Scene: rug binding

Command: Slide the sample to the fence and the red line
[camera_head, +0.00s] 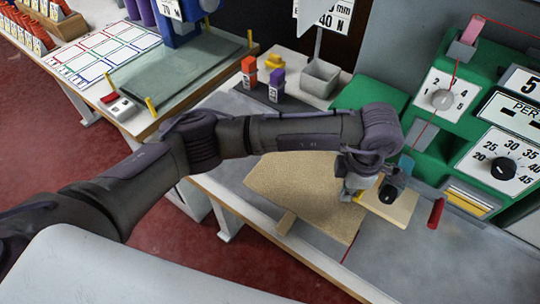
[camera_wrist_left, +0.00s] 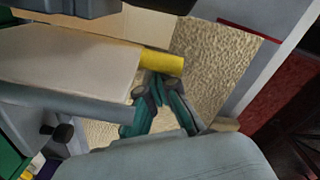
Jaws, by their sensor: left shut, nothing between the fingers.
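The sample, a tan, coarse-woven piece (camera_head: 300,188), lies flat on the grey worktable (camera_head: 420,265); part of it also shows in the left wrist view (camera_wrist_left: 215,62). A thin red line (camera_head: 346,255) shows on the table by the sample's near right corner. My left gripper (camera_head: 351,192) is over the sample's right part, fingers pointing down. In the left wrist view its fingertips (camera_wrist_left: 157,84) are together and empty, beside a yellow piece (camera_wrist_left: 162,63). I cannot tell whether they touch the sample. My arm hides some of the sample's far side. I cannot make out the fence for certain.
A pale wooden plate with a black knob (camera_head: 388,194) is right of the gripper, and a red cylinder (camera_head: 436,212) beyond it. A green machine (camera_head: 470,120) stands behind. The table's front right is clear.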

